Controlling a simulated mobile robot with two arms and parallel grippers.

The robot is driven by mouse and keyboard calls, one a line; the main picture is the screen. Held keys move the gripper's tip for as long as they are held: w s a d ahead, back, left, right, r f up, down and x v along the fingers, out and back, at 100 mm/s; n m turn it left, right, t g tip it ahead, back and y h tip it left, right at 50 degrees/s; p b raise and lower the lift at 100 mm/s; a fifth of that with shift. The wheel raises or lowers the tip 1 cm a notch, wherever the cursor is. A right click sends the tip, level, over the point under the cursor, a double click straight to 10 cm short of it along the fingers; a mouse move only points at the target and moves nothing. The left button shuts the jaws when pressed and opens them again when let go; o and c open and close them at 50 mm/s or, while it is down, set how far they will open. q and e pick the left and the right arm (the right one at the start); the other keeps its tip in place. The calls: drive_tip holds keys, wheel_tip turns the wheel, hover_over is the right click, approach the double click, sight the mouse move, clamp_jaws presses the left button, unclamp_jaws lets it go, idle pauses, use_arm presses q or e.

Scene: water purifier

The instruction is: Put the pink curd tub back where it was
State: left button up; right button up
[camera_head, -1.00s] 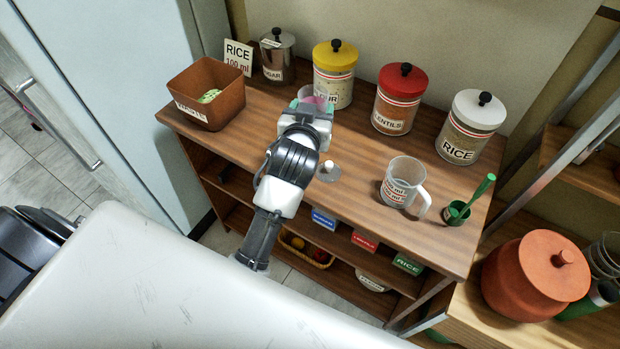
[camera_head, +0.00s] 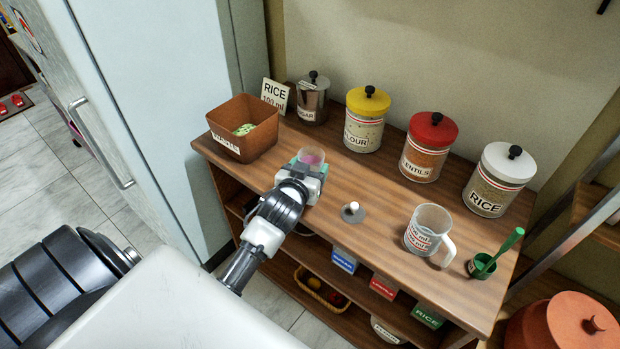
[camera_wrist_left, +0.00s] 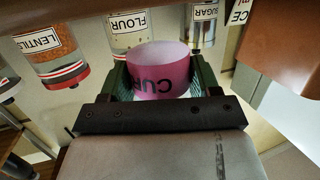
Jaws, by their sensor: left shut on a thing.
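The pink curd tub (camera_head: 311,159) is a small round tub with pink in it, near the back left of the wooden counter. My left gripper (camera_head: 307,170) is shut on it, with the arm reaching in from the lower left. In the left wrist view the tub (camera_wrist_left: 158,72) sits between the two green finger pads, with part of its dark lettering showing. The gripper body hides the tub's lower part, so I cannot tell whether it touches the counter. My right gripper is not in view.
A brown box (camera_head: 243,128) stands left of the tub. Sugar (camera_head: 313,98), flour (camera_head: 365,120), lentils (camera_head: 428,148) and rice (camera_head: 497,181) jars line the back. A small white-knobbed disc (camera_head: 352,211), a measuring cup (camera_head: 428,229) and a green cup (camera_head: 482,266) stand to the right. The refrigerator (camera_head: 160,100) is at left.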

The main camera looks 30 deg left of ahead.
use_arm(q)
drive_tip(key=shift+f, duration=1.8)
drive_tip(key=shift+f, duration=0.1)
drive_tip(key=o, duration=1)
drive_tip(key=shift+o, duration=0.2)
drive_tip(key=shift+s, duration=0.1)
drive_tip(key=v, duration=1.2)
drive_tip(key=shift+b, duration=0.3)
